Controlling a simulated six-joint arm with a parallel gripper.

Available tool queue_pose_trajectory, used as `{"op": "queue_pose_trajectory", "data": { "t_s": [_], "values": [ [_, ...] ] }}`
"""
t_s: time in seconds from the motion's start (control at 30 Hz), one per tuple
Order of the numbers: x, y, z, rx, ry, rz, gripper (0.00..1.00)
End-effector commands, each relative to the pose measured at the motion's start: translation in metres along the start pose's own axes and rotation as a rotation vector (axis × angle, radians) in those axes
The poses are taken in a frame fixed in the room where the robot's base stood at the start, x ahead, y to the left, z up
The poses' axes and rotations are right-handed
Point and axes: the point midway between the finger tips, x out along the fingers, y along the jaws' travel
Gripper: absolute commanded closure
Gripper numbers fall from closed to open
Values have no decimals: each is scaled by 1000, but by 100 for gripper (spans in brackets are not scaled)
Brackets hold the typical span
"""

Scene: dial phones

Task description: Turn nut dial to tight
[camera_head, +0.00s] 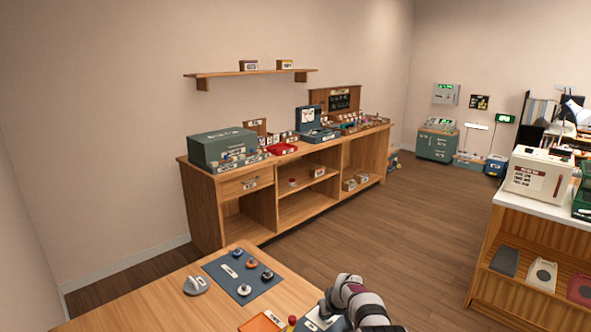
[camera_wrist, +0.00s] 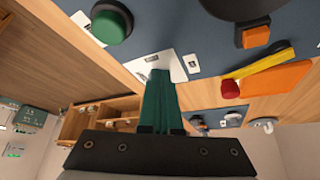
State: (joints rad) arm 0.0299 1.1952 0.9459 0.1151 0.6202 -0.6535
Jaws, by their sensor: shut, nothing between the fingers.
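My gripper (camera_wrist: 162,75) shows in the wrist view with its teal fingers shut and empty. The fingertips are over or at a white label plate (camera_wrist: 163,66) on a dark blue panel (camera_wrist: 190,30); I cannot tell whether they touch it. A round green knob (camera_wrist: 110,22) on a dark base is on the panel to the left of the fingertips. An orange knob-like part on a dark block (camera_wrist: 255,37) is to the right. The labels are too small to read, so I cannot tell which part is the nut dial. In the head view my arm hides most of this panel.
A red-ended yellow bar (camera_wrist: 260,62) and an orange tray (camera_wrist: 277,78) lie beside the panel. In the head view, a dark mat (camera_head: 229,287) with several small knobs and a grey device (camera_head: 196,285) are on the wooden table (camera_head: 130,308). A cabinet (camera_head: 290,190) stands behind.

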Motion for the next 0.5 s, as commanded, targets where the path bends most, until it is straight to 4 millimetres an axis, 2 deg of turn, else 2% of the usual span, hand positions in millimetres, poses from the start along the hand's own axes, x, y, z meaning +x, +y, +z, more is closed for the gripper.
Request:
{"op": "queue_pose_trajectory", "data": {
  "t_s": [0.5],
  "values": [
    [-3, -2, 5, -1, 0, 0, 100]
  ]
}}
